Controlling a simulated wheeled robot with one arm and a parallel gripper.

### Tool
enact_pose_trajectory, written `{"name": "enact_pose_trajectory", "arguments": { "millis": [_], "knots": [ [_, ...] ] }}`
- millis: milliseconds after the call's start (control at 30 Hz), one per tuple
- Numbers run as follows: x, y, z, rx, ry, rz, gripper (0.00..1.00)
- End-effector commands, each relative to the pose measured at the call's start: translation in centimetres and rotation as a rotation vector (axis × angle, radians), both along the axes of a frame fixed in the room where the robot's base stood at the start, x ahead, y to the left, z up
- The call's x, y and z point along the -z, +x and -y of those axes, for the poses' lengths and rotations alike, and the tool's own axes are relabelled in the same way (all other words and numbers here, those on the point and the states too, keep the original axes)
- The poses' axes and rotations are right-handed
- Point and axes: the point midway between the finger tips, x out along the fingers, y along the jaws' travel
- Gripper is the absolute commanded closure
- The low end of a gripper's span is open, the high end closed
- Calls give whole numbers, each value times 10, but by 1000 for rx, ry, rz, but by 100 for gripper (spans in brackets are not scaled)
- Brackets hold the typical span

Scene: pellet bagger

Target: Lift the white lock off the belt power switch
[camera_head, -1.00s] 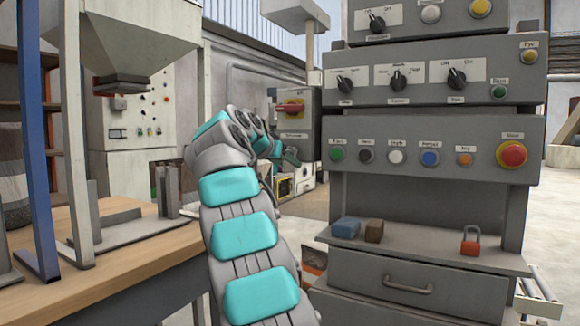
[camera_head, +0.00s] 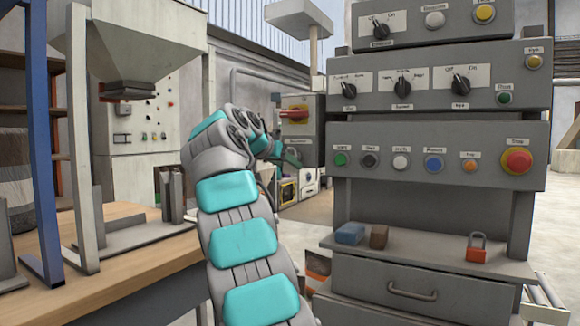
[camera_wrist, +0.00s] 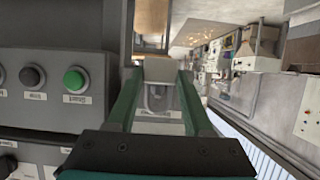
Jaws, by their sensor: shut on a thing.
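My gripper (camera_wrist: 161,76) is shut on the white lock (camera_wrist: 158,99), which shows as a pale body with a grey shackle between the green fingers in the wrist view. In the head view my gripper (camera_head: 290,157) is small and partly hidden behind my wrist; the lock cannot be made out there. A grey switch box (camera_head: 302,133) with a red handle on a yellow plate stands just behind and above it; it appears to be the belt power switch. I cannot tell whether the lock still touches the switch.
A grey control console (camera_head: 440,150) with knobs and buttons stands close on the right. Its shelf holds a blue block (camera_head: 349,234), a brown block (camera_head: 378,236) and a red padlock (camera_head: 476,248). A wooden table (camera_head: 125,262) with metal uprights is at left.

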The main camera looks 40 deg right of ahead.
Motion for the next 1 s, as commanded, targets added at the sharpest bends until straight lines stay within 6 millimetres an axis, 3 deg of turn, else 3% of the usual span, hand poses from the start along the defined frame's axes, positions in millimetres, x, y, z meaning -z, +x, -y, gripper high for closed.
{"name": "enact_pose_trajectory", "arguments": {
  "millis": [267, 700, 1000],
  "knots": [
    [1, -17, -40, -1, -4, 0, 100],
    [-2, -53, -127, -1, -4, 3, 100],
    [0, -62, -148, 0, -2, 0, 100]
  ]
}}
